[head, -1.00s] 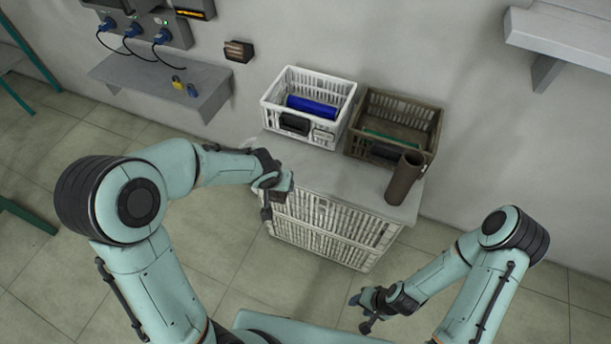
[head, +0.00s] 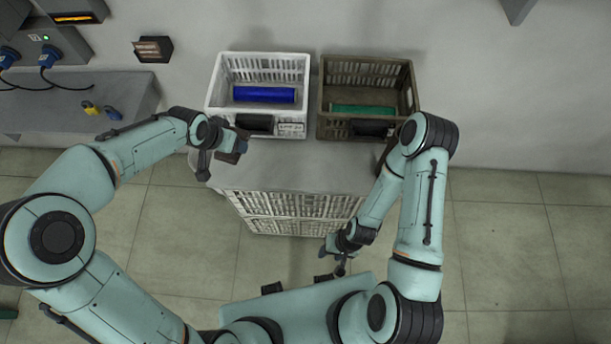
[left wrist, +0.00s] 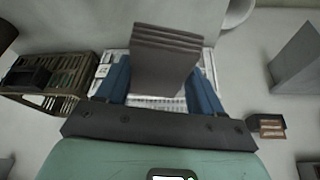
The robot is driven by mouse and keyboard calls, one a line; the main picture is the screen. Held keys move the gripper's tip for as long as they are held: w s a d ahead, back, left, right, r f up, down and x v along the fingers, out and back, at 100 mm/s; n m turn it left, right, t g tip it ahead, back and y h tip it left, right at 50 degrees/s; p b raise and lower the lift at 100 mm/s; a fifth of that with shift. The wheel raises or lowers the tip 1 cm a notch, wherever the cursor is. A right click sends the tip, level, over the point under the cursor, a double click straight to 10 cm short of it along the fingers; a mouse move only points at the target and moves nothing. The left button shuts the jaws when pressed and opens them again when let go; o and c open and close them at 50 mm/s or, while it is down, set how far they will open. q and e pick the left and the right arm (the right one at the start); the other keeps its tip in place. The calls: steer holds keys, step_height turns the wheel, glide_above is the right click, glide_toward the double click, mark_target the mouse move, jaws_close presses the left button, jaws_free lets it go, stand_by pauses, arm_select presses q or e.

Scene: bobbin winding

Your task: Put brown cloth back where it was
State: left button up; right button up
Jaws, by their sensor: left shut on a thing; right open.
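The brown cloth (left wrist: 165,60) is a folded stack with several layers. In the left wrist view it stands between the blue fingers of my left gripper (left wrist: 163,92), which is shut on it. In the head view my left gripper (head: 222,142) is over the left end of the grey counter top (head: 290,165), in front of the white crate. Only a small brown part of the cloth (head: 231,157) shows there. My right gripper (head: 338,252) is open and empty, low in front of the counter.
A white crate (head: 258,62) holds a blue roll (head: 264,94). A brown crate (head: 368,68) holds a green roll (head: 362,109). A small dark wall box (head: 153,48) with brown slats is at the upper left. A grey shelf (head: 60,108) with two padlocks is left of the counter.

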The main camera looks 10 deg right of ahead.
arm_select(q)
steer(key=s+d+m+g+h+b, duration=0.2)
steer(key=s+d+m+b, duration=0.15)
steer(key=d+m, duration=0.65)
step_height(320, 180, up, 3)
steer(key=m+g+b, duration=0.3)
steer(key=m, duration=0.2)
glide_above(311, 178)
steer(key=a, duration=0.1)
steer(key=f, duration=0.9)
steer(key=f+b, duration=0.1)
steer(key=f, duration=0.9)
steer(key=shift+w+a, duration=0.15)
steer(key=shift+a, duration=0.05)
arm_select(e)
steer(key=s+f, duration=0.5)
steer(key=f, duration=0.5)
steer(key=shift+s+g, duration=0.15)
steer(key=shift+g, duration=0.15)
arm_select(q)
steer(key=shift+b, duration=0.3)
arm_select(e)
steer(key=shift+f, duration=0.15)
arm_select(q)
steer(key=o, duration=0.9)
steer(key=shift+f, duration=0.1)
steer(key=shift+o, duration=0.2)
